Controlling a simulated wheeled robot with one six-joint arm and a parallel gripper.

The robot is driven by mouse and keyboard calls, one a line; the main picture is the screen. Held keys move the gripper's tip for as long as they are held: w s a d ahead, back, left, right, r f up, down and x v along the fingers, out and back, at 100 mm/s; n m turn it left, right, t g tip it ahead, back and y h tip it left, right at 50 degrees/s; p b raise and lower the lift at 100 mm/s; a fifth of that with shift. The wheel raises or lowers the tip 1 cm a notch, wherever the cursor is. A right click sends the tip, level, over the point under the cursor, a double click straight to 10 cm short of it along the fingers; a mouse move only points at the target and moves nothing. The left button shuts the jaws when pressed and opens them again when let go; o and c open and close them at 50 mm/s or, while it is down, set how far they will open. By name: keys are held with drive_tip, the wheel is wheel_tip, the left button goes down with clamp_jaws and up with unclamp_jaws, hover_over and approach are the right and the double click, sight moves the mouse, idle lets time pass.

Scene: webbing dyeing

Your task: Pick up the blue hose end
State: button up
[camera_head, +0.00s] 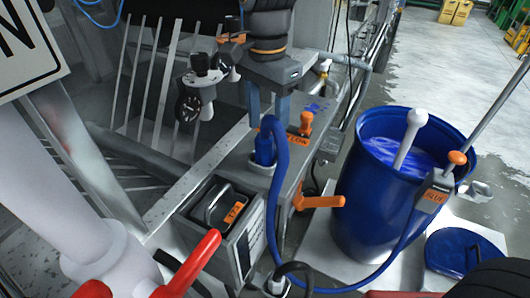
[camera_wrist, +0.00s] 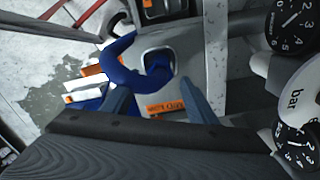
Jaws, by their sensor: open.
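The blue hose end (camera_head: 264,150) stands upright on the grey machine ledge in the head view. Its blue hose (camera_head: 274,205) arches over beside it and hangs down in front. In the wrist view my gripper (camera_wrist: 155,92) has a finger on either side of the hose end, with nothing clearly held.
An orange-labelled valve (camera_head: 306,122) and an orange lever (camera_head: 315,201) are close on the right. A blue drum (camera_head: 352,195) of blue liquid stands farther right, with a lid (camera_head: 460,250) beside it. Pressure gauges (camera_head: 188,105) are on the left.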

sight(265, 136)
drive_tip(key=shift+s+a+f+b, duration=0.15)
drive_tip(key=shift+f+b, duration=2.4)
drive_tip(key=shift+b, duration=0.25)
drive_tip(key=c, duration=1.3)
